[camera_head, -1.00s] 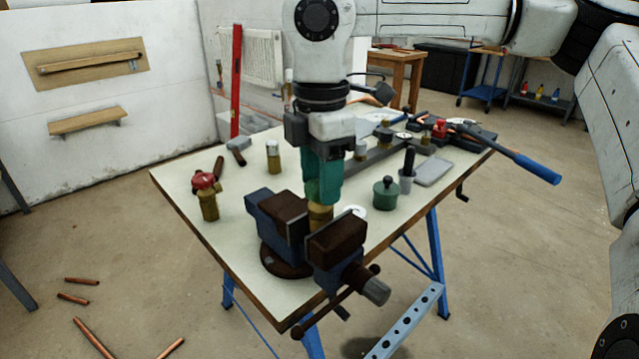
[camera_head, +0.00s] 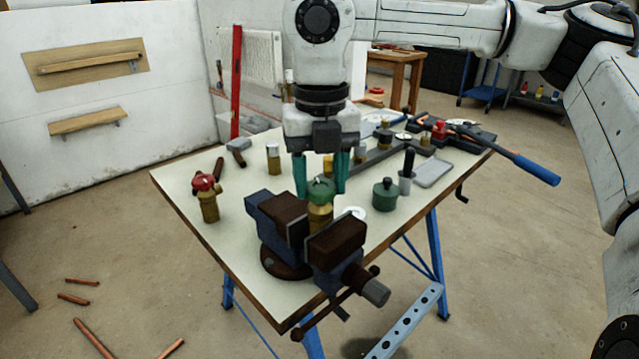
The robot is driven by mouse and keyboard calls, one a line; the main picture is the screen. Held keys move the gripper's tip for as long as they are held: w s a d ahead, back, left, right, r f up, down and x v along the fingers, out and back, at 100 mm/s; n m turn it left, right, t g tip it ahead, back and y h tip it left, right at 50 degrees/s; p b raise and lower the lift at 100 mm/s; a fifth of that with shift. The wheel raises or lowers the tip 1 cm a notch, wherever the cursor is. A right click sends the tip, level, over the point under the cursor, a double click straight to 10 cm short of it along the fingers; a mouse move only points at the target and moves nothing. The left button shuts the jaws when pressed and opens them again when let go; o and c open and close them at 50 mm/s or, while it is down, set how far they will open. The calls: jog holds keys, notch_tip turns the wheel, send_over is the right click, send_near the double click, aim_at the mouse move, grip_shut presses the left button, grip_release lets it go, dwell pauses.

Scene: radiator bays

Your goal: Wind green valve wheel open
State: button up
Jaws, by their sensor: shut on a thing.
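The green valve wheel (camera_head: 320,188) sits on top of a brass valve body (camera_head: 319,217), which stands upright between the jaws of the bench vise (camera_head: 336,236). My gripper (camera_head: 320,189) points straight down over it from above. Its two teal fingers are on the left and right sides of the wheel, and it is shut on the wheel. The wheel's face shows between the fingers. The vise jaws hide the lower valve body.
A red-topped brass valve (camera_head: 208,197) stands at the left of the bench (camera_head: 240,185). The bench's front-left surface is clear.

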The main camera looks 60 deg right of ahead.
jog(key=n, duration=0.6)
jog(key=shift+f, duration=0.2)
jog(key=n, duration=0.7)
jog(key=shift+s, duration=0.1)
jog(key=o, duration=1.1)
